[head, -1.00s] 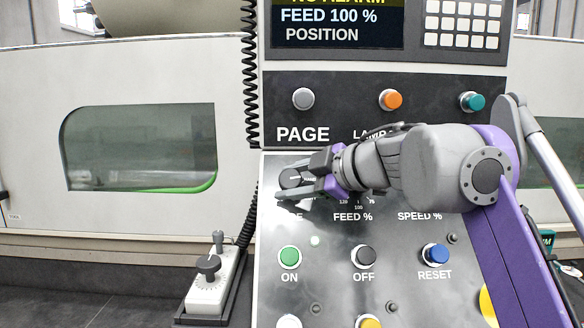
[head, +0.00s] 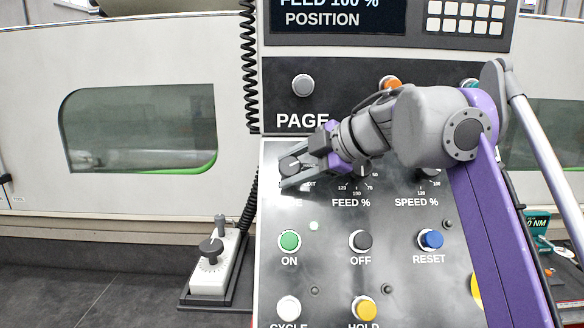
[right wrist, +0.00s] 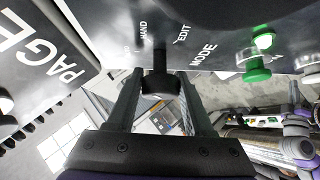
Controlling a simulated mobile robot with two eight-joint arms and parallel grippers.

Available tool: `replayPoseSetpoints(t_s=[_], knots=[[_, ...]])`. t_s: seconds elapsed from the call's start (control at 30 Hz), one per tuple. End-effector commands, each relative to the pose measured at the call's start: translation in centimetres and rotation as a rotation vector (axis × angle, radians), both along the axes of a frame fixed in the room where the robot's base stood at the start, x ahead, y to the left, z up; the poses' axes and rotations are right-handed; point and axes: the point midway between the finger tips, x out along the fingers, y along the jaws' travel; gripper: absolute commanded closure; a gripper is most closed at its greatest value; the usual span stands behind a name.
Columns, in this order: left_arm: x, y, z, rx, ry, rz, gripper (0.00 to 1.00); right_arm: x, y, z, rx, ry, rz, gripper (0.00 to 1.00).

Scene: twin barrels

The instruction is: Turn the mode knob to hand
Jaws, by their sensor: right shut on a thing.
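The dark mode knob (head: 288,165) sits at the left of the upper row on the lower black panel. My right gripper (head: 296,171) reaches it from the right and is shut on it. In the right wrist view the round dark knob (right wrist: 160,84) lies between the two fingers (right wrist: 160,98). Another label left of HAND is partly hidden. I cannot tell which label the knob points to. My left gripper is not in view.
The FEED % knob (head: 364,168) and SPEED % knob (head: 430,174) are right of it, partly behind my arm. Below are the green ON button (head: 289,241), dark OFF button (head: 360,241) and blue RESET button (head: 431,239). The PAGE button (head: 302,85) is above.

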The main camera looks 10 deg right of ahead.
Motion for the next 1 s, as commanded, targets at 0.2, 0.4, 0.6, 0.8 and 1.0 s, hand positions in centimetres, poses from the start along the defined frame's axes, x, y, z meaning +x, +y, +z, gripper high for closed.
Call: replayPoseSetpoints(t_s=[0.2,0.4,0.6,0.8,1.0], knots=[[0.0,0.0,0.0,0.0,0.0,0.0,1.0,-0.1,0.1,0.0,0.002,0.001,0.003,0.25],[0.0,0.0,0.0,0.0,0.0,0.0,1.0,0.0,0.1,0.0,0.0,0.001,0.001,0.19],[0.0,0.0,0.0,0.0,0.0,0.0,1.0,-0.4,-0.3,0.3,0.001,0.001,-0.001,0.19],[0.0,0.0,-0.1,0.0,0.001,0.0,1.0,-2.2,-2.2,1.9,0.002,0.001,-0.004,0.19],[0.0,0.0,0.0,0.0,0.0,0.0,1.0,-4.1,-3.8,3.4,0.001,0.001,-0.002,0.19]])
